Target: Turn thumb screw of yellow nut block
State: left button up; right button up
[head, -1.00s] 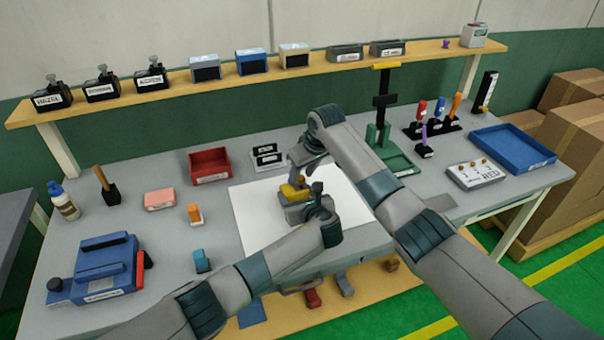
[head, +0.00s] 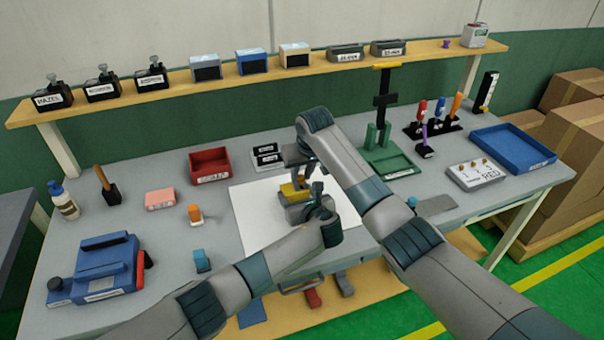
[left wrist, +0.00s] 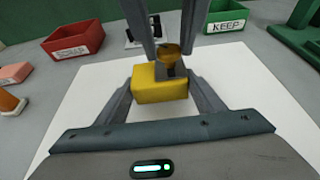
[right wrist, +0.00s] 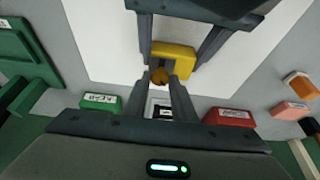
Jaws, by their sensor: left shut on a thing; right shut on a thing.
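The yellow nut block (left wrist: 155,85) is over the white sheet, and my left gripper (left wrist: 162,92) is shut on it from its two sides. It also shows in the head view (head: 292,190) and in the right wrist view (right wrist: 174,54). A brass thumb screw (left wrist: 169,52) sticks out of the block on the side facing my right gripper. My right gripper (right wrist: 161,79) is shut on the thumb screw, which shows between its fingertips in the right wrist view (right wrist: 160,75). The fingers hide part of the screw.
The white sheet (head: 247,215) is mostly clear around the grippers. A red bin (head: 210,167) stands behind it on the left. A green stand (head: 395,165) and a blue tray (head: 515,150) are on the right. A blue fixture (head: 105,265) is at front left.

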jog(key=m, duration=0.1)
jog(key=m+h, duration=0.1)
jog(key=m, duration=0.1)
jog(key=shift+a+m, duration=0.25)
jog(key=shift+m, duration=0.15)
jog(key=m+h, duration=0.2)
jog(key=m, duration=0.3)
jog(key=shift+a, duration=0.15)
jog(key=shift+h, duration=0.3)
jog(key=o, duration=1.1)
jog(key=shift+r, duration=0.1)
jog(key=v, duration=1.1)
jog(key=shift+r, duration=0.35)
